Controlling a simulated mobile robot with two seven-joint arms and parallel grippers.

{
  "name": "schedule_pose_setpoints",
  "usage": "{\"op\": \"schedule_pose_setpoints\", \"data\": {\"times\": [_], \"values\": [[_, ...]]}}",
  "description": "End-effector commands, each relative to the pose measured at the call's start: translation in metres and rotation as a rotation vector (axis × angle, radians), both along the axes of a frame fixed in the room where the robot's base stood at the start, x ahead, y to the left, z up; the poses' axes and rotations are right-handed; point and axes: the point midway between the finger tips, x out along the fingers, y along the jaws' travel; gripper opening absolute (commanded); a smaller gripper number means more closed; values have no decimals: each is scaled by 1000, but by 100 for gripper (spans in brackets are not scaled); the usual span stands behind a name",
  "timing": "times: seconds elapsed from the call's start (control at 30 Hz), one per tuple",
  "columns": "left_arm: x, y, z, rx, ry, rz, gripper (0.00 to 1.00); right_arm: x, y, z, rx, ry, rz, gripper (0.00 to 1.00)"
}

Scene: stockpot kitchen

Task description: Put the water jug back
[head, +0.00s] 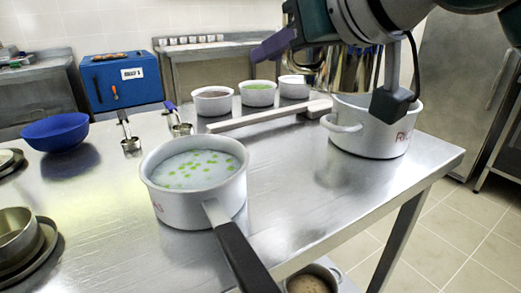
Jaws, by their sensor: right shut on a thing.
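The water jug (342,72), a shiny metal vessel, is at the upper right of the head view. My right gripper (335,68) is shut on it and holds it up. My arm and gripper hide part of the jug, and its contents are not visible. In the picture its lower part overlaps the far rim of a white two-handled pot (362,143) with red lettering. I cannot tell whether it is over or behind that pot. My left gripper is not in view.
A white saucepan (184,207) with pale liquid and green bits stands on the steel table (110,235), its black handle pointing forward. Three white bowls (258,94) stand behind a long pale bar (268,117). A blue bowl (56,132) is at left. The right front tabletop is clear.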

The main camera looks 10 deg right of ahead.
Motion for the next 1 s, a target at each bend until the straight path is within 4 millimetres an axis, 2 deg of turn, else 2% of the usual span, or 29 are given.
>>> {"op": "schedule_pose_setpoints", "data": {"times": [0.03, 0.2, 0.3, 0.4, 0.57, 0.7, 0.8, 1.0], "values": [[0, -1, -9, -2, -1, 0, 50, -1, 0, -22, -2, 5, -1, 0], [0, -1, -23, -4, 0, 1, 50, -1, 0, -72, -3, 3, -1, 0], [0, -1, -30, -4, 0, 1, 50, 0, 0, -95, -2, 1, -1, 0], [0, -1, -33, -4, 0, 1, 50, 0, 0, -109, -2, -2, 0, 0], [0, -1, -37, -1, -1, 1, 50, 0, 0, -122, -2, -2, 0, 0], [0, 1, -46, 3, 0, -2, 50, 0, 0, -146, -2, -1, 0, 0], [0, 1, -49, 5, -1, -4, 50, 0, 0, -157, -3, -2, 0, 0], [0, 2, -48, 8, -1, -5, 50, 0, 0, -158, -2, -4, 1, 0]]}}
